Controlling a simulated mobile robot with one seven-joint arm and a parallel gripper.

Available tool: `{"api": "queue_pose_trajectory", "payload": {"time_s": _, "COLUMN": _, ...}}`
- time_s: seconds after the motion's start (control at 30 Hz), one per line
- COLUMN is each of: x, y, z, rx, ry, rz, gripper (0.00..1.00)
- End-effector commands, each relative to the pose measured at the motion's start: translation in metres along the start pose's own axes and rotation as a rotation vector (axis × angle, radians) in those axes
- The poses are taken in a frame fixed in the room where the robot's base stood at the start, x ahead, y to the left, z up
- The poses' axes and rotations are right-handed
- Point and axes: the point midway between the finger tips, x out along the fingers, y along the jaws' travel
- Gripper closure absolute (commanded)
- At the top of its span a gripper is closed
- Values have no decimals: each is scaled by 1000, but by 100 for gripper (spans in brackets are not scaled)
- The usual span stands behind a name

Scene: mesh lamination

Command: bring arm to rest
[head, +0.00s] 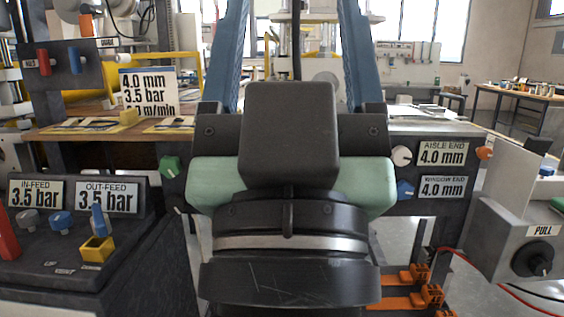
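My gripper (292,30) stands large in the middle of the head view, seen from behind. Its two blue fingers reach up and forward, wide apart, and their tips are cut off by the top edge. I see nothing held between them. My dark wrist and the pale green gripper body fill the lower middle and hide the machine's centre. The gripper appears to touch nothing, but its distance from the machine is hard to tell.
A control console (90,235) with IN-FEED and OUT-FEED labels stands at left. A settings card (150,92) stands on the wooden shelf (75,134). At right are an AISLE END/WINDOW END panel (440,169) and a grey PULL box (500,240). Orange clamps (415,275) sit low right.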

Motion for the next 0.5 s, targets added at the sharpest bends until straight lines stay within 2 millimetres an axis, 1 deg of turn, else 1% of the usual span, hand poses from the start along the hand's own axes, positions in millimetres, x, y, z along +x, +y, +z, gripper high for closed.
{"api": "queue_pose_trajectory", "payload": {"time_s": 0.03, "x": 4, "y": -8, "z": -28, "rx": 68, "ry": 25, "rz": -36, "gripper": 27}}
{"api": "queue_pose_trajectory", "payload": {"time_s": 0.1, "x": 25, "y": -6, "z": -38, "rx": 53, "ry": 10, "rz": -27, "gripper": 27}}
{"api": "queue_pose_trajectory", "payload": {"time_s": 0.27, "x": 56, "y": -5, "z": -67, "rx": 49, "ry": 9, "rz": -26, "gripper": 27}}
{"api": "queue_pose_trajectory", "payload": {"time_s": 0.5, "x": 110, "y": -4, "z": -118, "rx": 46, "ry": 8, "rz": -25, "gripper": 27}}
